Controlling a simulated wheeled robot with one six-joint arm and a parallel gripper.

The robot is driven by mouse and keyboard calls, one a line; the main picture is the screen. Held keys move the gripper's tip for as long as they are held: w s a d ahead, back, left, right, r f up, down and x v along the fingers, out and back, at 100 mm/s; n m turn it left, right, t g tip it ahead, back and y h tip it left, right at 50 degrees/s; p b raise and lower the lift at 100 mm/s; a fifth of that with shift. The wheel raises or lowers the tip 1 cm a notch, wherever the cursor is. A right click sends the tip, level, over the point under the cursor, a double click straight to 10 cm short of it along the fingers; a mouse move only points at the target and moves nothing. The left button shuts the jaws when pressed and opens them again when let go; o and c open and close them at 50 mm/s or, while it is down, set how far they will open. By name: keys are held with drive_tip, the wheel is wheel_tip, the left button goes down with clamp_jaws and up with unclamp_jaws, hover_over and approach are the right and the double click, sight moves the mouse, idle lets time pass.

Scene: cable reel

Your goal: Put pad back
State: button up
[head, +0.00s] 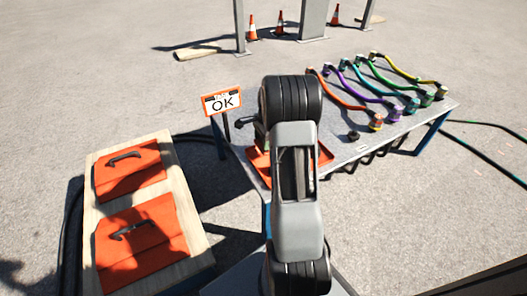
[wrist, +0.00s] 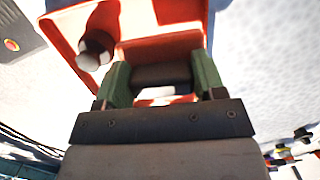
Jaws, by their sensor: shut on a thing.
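My gripper (wrist: 161,78) shows in the wrist view with two green fingers. It is shut on a dark block (wrist: 160,75), which I take to be the pad. The held block is over the orange-red tray (wrist: 72,40), and an orange face shows just beyond it. I cannot tell whether the block touches the tray. A dark rounded piece with a grey end (wrist: 97,48) is in the tray, left of the fingers. In the head view the tray (head: 325,154) sits on the bench, partly behind my arm, which hides my gripper.
The grey bench (head: 395,140) holds several coloured cables (head: 345,95) at the back right and a small dark ring (head: 353,135). An "OK" sign (head: 222,102) stands at its left corner. A wooden stand (head: 180,205) with two orange handled panels is at left. Cones and posts stand behind.

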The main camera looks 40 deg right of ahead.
drive_tip(key=shift+f+b, duration=0.95)
drive_tip(key=shift+f, duration=1.5)
drive_tip(key=shift+f, duration=0.1)
drive_tip(key=o, duration=0.9)
